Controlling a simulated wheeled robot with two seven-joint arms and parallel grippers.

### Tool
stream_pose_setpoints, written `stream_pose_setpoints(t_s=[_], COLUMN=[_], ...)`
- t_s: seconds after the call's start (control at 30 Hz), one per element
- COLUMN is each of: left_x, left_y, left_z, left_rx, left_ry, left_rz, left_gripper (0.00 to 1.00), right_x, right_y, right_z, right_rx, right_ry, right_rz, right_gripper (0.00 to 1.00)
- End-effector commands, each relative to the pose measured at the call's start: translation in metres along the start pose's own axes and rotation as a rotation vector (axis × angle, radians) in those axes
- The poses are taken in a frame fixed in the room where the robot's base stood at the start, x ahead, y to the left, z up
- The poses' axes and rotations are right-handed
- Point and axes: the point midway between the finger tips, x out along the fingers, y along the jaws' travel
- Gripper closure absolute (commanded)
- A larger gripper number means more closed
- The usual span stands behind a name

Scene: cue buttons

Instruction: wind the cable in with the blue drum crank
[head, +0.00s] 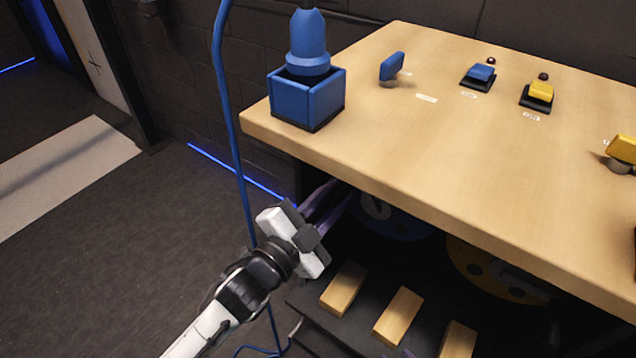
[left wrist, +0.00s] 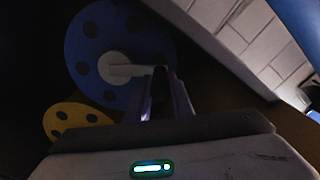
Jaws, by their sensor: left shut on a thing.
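The blue drum (head: 405,226) sits under the table, partly hidden by the tabletop. It shows more fully in the left wrist view (left wrist: 90,35), as a blue disc with dark holes and a pale hub. Its crank (left wrist: 128,70) is a grey arm running from the hub to my fingertips. My left gripper (head: 338,196) reaches under the table edge. In the left wrist view its fingers (left wrist: 160,92) are shut at the crank's outer end; the grip itself is mostly hidden. The blue cable (head: 231,120) hangs left of the table and runs down to the floor. My right gripper is out of view.
A yellow drum (head: 490,275) is beside the blue one. The wooden table (head: 440,130) carries a blue box (head: 308,100) with a blue plug-like piece, a blue knob (head: 391,67), and blue and yellow switches. Wooden blocks (head: 398,315) line a low dark shelf. Floor at left is clear.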

Motion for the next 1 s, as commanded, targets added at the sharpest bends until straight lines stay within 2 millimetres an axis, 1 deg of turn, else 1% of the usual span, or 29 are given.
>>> stream_pose_setpoints(t_s=[0.03,0.3,0.5,0.7,1.0], left_x=[0.001,0.002,0.001,0.001,0.001], left_y=[-0.003,0.007,0.015,0.020,0.025], left_z=[-0.014,-0.034,-0.044,-0.050,-0.053], left_rx=[0.042,0.282,0.420,0.513,0.567], left_ry=[0.015,0.018,0.017,0.017,0.017], left_rz=[-0.002,-0.002,-0.004,-0.005,-0.004], left_gripper=[1.00,1.00,1.00,1.00,1.00], right_x=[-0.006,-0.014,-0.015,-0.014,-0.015], right_y=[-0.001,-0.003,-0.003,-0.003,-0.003], right_z=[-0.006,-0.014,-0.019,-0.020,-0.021], right_rx=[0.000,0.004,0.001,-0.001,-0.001], right_ry=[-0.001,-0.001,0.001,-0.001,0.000], right_rz=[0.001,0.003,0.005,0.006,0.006], right_gripper=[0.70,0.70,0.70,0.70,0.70])
